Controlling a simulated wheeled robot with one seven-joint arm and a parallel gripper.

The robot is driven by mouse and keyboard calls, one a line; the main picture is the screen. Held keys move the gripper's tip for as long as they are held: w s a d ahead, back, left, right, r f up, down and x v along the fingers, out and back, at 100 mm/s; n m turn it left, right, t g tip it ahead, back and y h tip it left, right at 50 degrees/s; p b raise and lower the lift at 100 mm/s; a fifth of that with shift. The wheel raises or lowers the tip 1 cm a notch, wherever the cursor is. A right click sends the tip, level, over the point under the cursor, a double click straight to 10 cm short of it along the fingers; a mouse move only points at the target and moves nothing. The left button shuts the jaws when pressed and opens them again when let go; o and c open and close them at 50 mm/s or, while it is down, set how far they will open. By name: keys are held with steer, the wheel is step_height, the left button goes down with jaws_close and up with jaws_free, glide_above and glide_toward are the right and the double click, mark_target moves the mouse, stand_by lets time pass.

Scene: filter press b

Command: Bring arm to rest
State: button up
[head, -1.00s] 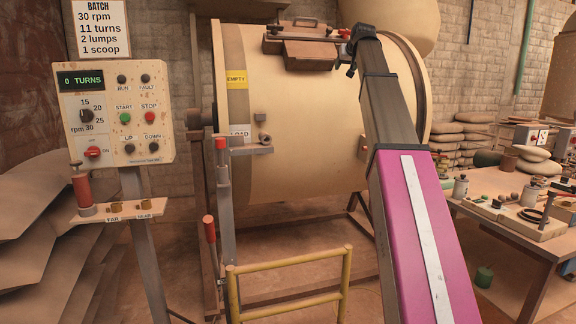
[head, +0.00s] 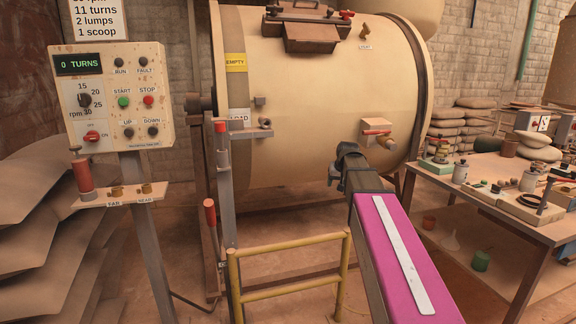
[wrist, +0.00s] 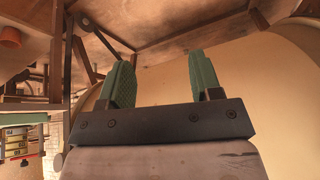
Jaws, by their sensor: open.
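My gripper (head: 336,176) is at the end of my arm, in front of the lower right part of the large cream drum (head: 310,110) in the head view. It looks small and dark there, and its fingers are hard to make out. In the wrist view, the two green fingers of my gripper (wrist: 160,82) stand apart with nothing between them. The drum's curved cream side (wrist: 260,85) shows behind the fingers.
A control panel (head: 112,95) on a post stands at the left. A yellow rail (head: 290,262) stands low in front of the drum. A workbench (head: 480,180) with several small items is at the right. A valve with a red handle (head: 376,132) sticks out of the drum near my arm.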

steer(key=s+a+f+g+h, duration=0.1)
steer(key=s+f+g, duration=0.4)
steer(key=s+f, duration=2.2)
steer(key=shift+s+a+f, duration=0.15)
steer(key=shift+a+f, duration=0.05)
